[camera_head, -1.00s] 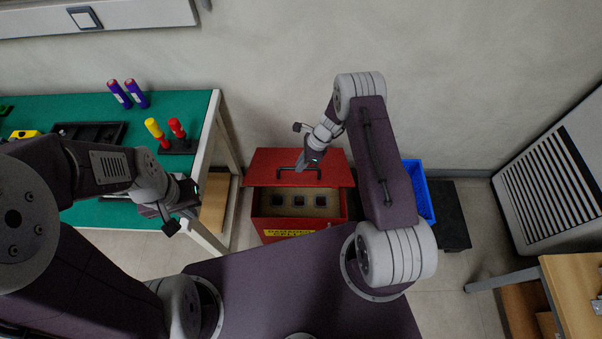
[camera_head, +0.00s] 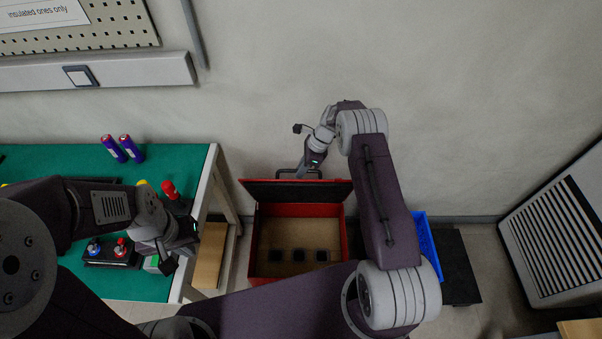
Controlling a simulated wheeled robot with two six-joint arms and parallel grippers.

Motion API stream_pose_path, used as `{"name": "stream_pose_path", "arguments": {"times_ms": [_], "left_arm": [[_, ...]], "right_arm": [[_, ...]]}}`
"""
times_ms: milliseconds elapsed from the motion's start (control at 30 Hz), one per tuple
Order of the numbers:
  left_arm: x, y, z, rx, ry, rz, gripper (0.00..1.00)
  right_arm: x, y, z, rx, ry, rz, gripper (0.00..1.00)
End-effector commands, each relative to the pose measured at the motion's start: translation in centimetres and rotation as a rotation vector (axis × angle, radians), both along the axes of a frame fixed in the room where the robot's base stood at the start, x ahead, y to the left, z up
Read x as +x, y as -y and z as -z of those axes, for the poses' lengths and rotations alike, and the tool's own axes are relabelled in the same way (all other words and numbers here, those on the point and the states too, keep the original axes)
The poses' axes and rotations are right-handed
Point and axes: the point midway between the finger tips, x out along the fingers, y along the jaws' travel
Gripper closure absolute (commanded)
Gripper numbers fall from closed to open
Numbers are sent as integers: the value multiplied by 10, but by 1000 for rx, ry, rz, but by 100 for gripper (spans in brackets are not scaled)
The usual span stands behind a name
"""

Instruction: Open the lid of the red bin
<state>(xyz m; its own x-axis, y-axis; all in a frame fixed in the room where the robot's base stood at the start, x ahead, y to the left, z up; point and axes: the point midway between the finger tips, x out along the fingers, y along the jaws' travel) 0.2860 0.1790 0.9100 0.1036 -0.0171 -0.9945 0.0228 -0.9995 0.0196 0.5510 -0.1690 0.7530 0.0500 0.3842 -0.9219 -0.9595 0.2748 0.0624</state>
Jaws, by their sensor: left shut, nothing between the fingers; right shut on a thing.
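The red bin (camera_head: 348,228) stands on the floor against the wall, in the middle of the view. Its lid (camera_head: 298,191) is raised at the back, with its dark inner face showing. The bin's inside is open to view, with a tan bottom and several dark squares. My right gripper (camera_head: 302,172) is at the lid's far edge, shut on the lid handle (camera_head: 287,171). My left gripper (camera_head: 168,262) is shut and empty, above the green table at the left.
The green table (camera_head: 180,161) on the left carries blue-purple cylinders (camera_head: 119,148), a red-handled tool (camera_head: 170,190) and other small items. A blue crate (camera_head: 428,245) and a dark flat platform (camera_head: 458,266) stand right of the bin. A grey vented cabinet (camera_head: 560,235) is at the far right.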

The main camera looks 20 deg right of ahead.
Motion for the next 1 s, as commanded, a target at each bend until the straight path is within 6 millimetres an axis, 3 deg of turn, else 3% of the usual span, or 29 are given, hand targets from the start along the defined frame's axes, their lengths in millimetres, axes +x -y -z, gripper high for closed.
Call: {"name": "stream_pose_path", "arguments": {"times_ms": [433,467,533,833,1000], "left_arm": [[0,0,0,0,0,0,100],[0,0,0,0,0,0,100],[0,0,0,0,0,0,100],[0,0,0,0,0,0,100],[0,0,0,0,0,0,100]], "right_arm": [[1,1,-1,-2,-2,1,100],[1,1,-1,-2,-2,1,85],[1,1,-1,-2,-2,1,66],[1,1,-3,0,-2,-1,66],[0,13,-30,-2,2,1,66]]}}
